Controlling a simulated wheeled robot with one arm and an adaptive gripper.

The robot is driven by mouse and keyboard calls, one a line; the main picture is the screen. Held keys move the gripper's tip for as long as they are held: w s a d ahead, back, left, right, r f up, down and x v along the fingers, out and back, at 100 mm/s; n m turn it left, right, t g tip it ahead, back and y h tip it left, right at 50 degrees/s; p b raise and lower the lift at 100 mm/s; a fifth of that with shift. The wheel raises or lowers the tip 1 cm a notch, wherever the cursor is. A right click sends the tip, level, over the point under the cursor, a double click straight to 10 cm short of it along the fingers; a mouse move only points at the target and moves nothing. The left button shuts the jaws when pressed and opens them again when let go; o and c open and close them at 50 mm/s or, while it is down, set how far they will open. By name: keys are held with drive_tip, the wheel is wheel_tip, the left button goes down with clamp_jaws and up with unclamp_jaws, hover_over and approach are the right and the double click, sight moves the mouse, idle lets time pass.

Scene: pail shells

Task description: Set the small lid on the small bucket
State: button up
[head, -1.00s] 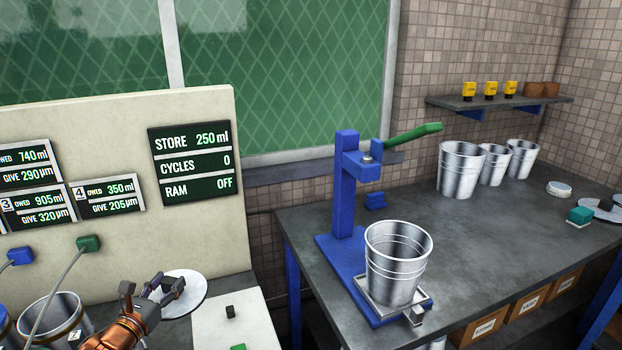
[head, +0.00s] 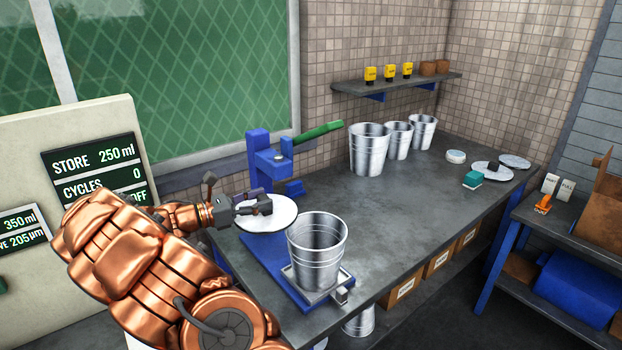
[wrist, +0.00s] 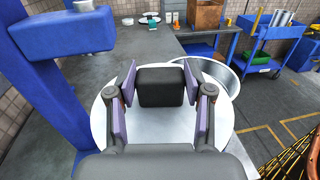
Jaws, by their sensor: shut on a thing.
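My gripper (head: 252,205) is shut on the dark block knob of a round pale lid (head: 280,218). In the wrist view the knob (wrist: 161,87) sits between the two purple finger pads, with the lid (wrist: 102,125) spread out below it. The lid is held in the air at the blue press, left of an open metal bucket (head: 316,250). This bucket stands on the press's plate, and its rim (wrist: 225,75) shows just beyond the lid in the wrist view. The lid's edge overlaps the rim in the picture; I cannot tell whether they touch.
The blue press (head: 258,165) with its green handle (head: 318,132) stands close behind the lid. Several more metal buckets (head: 369,150) stand at the back of the bench. The bench middle (head: 400,195) is clear.

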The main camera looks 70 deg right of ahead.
drive_tip(key=s+d+r+m+g+y, duration=0.2)
drive_tip(key=s, duration=0.4)
drive_tip(key=s+d+r+m+g+y+p, duration=0.1)
drive_tip(key=s+d+r+m+g+y, duration=0.1)
drive_tip(key=s, duration=0.4)
drive_tip(key=shift+s+d+r+y, duration=0.2)
drive_tip(key=shift+d+r+y, duration=0.05)
drive_tip(key=shift+r+y, duration=0.15)
drive_tip(key=shift+w+p, duration=0.15)
drive_tip(key=shift+p, duration=0.55)
wheel_tip(320, 180, down, 6)
drive_tip(key=shift+r+b, duration=0.1)
drive_tip(key=shift+b, duration=1.05)
drive_tip(key=shift+p, duration=0.7)
drive_tip(key=shift+f+b, duration=0.6)
drive_tip(key=shift+f, duration=0.8)
idle(0.3)
drive_tip(key=o, duration=1.3)
